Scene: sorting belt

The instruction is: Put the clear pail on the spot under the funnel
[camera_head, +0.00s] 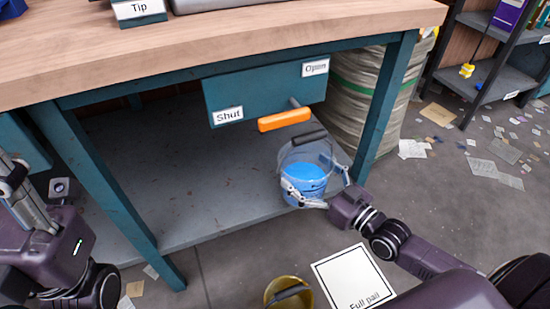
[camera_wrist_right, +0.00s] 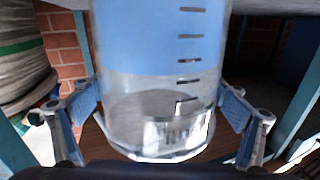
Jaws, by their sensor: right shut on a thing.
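The clear pail (camera_head: 303,160) has blue contents in its lower part and a dark handle grip above it. My right gripper (camera_head: 322,187) is shut on its sides; the wrist view shows the pail (camera_wrist_right: 160,75) between both fingers. The pail is upright, below the orange lever and over the front part of the grey lower shelf; I cannot tell if it touches the shelf. The teal box (camera_head: 265,95) with "Shut" and "Open" labels hangs under the tabletop. No funnel opening or marked spot is visible. My left gripper (camera_head: 38,198) is at the left edge, its fingers unclear.
The orange lever (camera_head: 284,120) juts out just above the pail. A teal table leg (camera_head: 385,105) stands to the right, with a large sack (camera_head: 365,85) behind it. A white "Full pail" mat (camera_head: 352,277) and a yellow pail (camera_head: 274,293) are on the floor in front.

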